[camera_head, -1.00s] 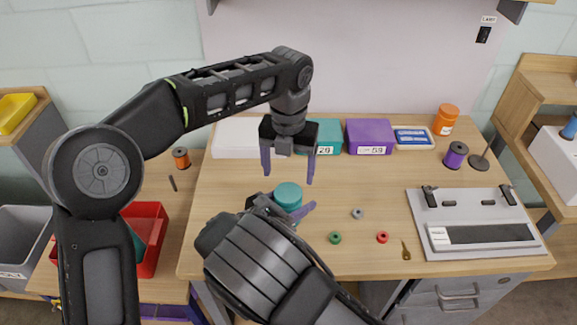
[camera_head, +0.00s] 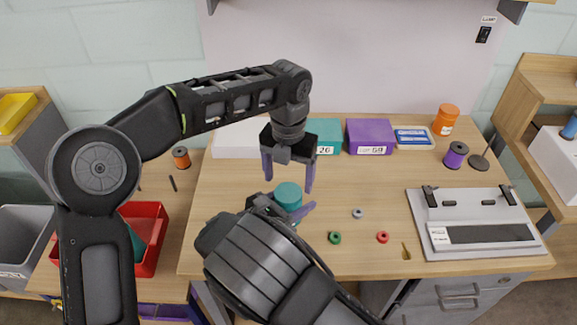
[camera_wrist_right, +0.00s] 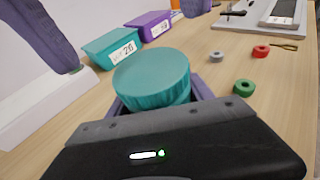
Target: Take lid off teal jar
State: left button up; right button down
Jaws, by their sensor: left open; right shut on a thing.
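The teal jar (camera_head: 288,196) stands upright on the wooden table, its ribbed teal lid (camera_wrist_right: 152,72) on top. My right gripper (camera_head: 286,213) is shut on the jar from the front, with a purple finger on either side, below the lid. The right wrist view also shows the lid just beyond the gripper body, which hides the jar's lower part. My left gripper (camera_head: 289,178) is open and empty, pointing down above and slightly behind the jar, its purple fingers apart. One left finger shows at the upper left of the right wrist view (camera_wrist_right: 45,35).
A white box (camera_head: 238,138), a teal box (camera_head: 326,136) and a purple box (camera_head: 370,136) line the back. Green (camera_head: 335,238), red (camera_head: 382,237) and grey (camera_head: 357,213) rings lie right of the jar. A grey loom-like frame (camera_head: 475,222) sits further right.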

aim_at(288, 192)
pick_arm(q)
jog(key=shift+f, duration=1.9)
jog(key=shift+c, duration=0.6)
jog(key=c, duration=1.3)
jog(key=n, duration=0.3)
jog(key=shift+d, duration=0.1)
jog(key=shift+c, duration=0.3)
jog(key=o, duration=1.6)
jog(key=shift+c, duration=0.2)
